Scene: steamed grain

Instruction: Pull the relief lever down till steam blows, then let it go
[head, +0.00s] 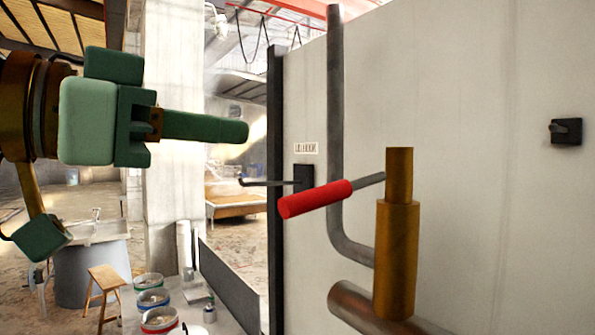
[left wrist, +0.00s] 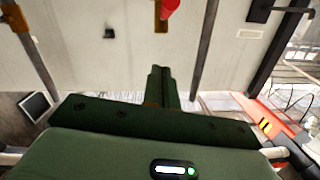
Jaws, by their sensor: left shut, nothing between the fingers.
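The relief lever, a rod with a red grip (head: 316,199), sticks out to the left and slightly down from a brass valve (head: 397,258) on a pipe. My left gripper (head: 240,132) is shut and empty. In the head view it is up and to the left of the red grip, with a gap between them. In the left wrist view the closed fingers (left wrist: 160,75) point toward the wall, and the red grip (left wrist: 171,8) shows at the top edge, apart from them. No steam shows. My right gripper is not in view.
A pale wall panel (head: 460,110) stands behind the valve. A grey vertical pipe (head: 335,110) and a black door handle (head: 303,178) are near the lever.

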